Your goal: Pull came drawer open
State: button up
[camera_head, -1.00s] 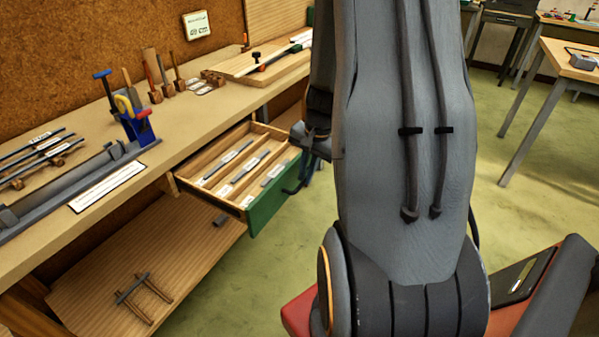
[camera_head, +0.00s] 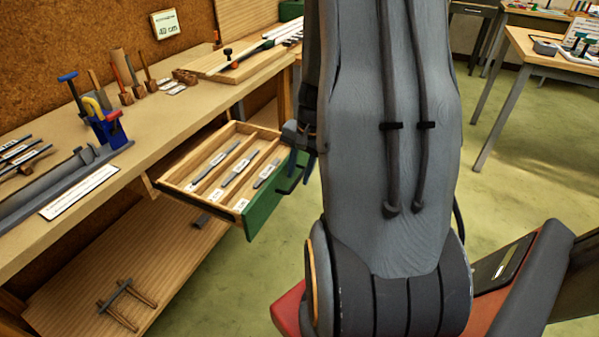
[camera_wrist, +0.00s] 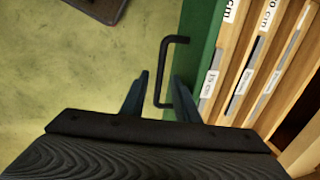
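The came drawer (camera_head: 262,216) stands well out from under the bench, with its green front and wooden dividers showing. It also shows in the wrist view (camera_wrist: 200,60). Strips of came with white labels lie in its compartments. A dark bar handle (camera_head: 291,180) is on the green front; it shows clearly in the wrist view (camera_wrist: 160,75). My gripper (camera_wrist: 160,85) is at the handle, its two fingers apart, one on each side of the handle's near end. I see a gap between the left finger and the bar. In the head view my gripper (camera_head: 308,160) is partly hidden by my arm.
The workbench (camera_head: 185,115) holds clamps, tools and rods above the drawer. A lower shelf (camera_head: 150,262) carries a small wooden rack (camera_head: 125,300). Green floor (camera_head: 245,290) is open in front of the drawer. Another table (camera_head: 530,50) stands at the back right.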

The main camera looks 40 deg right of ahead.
notch_tip(320, 180, up, 8)
jog(key=s, duration=0.1)
jog(key=shift+s+d+f, duration=0.15)
jog(key=shift+d, duration=0.1)
dwell(0.4)
dwell(0.5)
jog(key=s+a+r+n, duration=0.1)
jog(key=s+a+n, duration=0.2)
jog(key=a, duration=0.9)
jog(key=s+a+r+n+g, duration=0.1)
jog(key=s+a+n, duration=0.2)
jog(key=a+n, duration=0.7)
jog(key=shift+s+a+r+g+h, duration=0.3)
jog(key=shift+a+r+h, duration=0.1)
jog(key=shift+a, duration=0.7)
jog(key=shift+f, duration=0.1)
